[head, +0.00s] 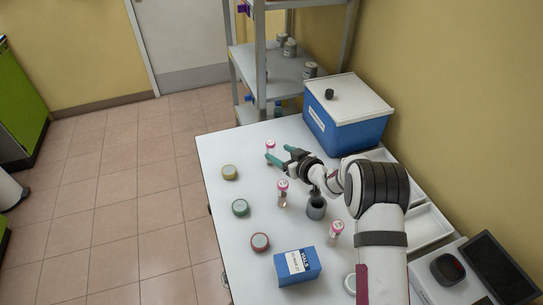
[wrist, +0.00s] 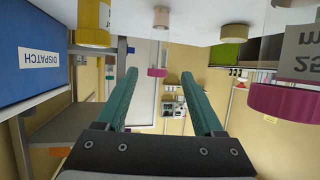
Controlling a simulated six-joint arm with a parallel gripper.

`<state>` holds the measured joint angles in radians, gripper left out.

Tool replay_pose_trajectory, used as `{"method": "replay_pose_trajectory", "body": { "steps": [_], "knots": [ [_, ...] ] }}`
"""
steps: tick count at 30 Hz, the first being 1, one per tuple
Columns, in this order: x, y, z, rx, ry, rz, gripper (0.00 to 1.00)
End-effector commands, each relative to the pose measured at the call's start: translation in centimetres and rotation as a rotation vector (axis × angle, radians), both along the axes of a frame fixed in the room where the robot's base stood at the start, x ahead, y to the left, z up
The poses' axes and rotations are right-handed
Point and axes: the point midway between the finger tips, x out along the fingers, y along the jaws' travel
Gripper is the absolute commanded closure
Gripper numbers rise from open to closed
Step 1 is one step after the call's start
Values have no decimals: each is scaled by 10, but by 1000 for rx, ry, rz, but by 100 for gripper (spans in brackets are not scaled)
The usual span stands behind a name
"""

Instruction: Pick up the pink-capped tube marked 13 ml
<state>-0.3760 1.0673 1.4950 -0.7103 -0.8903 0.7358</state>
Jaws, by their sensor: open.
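Three pink-capped tubes stand on the white table in the head view: a far one (head: 270,145), a middle one (head: 283,190) and a near one (head: 336,230). Their marks are too small to read there. My gripper (head: 281,154) is open and empty, close to the far tube. In the inverted wrist view, a pink-capped tube (wrist: 157,72) shows ahead, between the teal fingertips and apart from them; its mark is unreadable. Another pink-capped tube (wrist: 287,102), at the right, has a label starting with 25.
A blue DISPATCH box (wrist: 40,55) and a yellow-capped item (wrist: 94,37) are left in the wrist view. Yellow (head: 230,172), green (head: 240,207) and red (head: 260,242) tins, a grey container (head: 316,208) and a small blue box (head: 297,268) stand on the table.

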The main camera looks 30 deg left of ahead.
Motion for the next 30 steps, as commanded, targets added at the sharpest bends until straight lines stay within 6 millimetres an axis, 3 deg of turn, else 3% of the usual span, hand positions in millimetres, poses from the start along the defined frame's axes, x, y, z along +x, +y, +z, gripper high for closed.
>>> {"method": "replay_pose_trajectory", "body": {
  "steps": [12, 20, 30],
  "knots": [
    [32, 48, -24, 0, -1, 0, 31],
    [34, 51, -25, 0, -1, -2, 33],
    [34, 50, -25, 0, -1, -2, 94]
  ]
}}
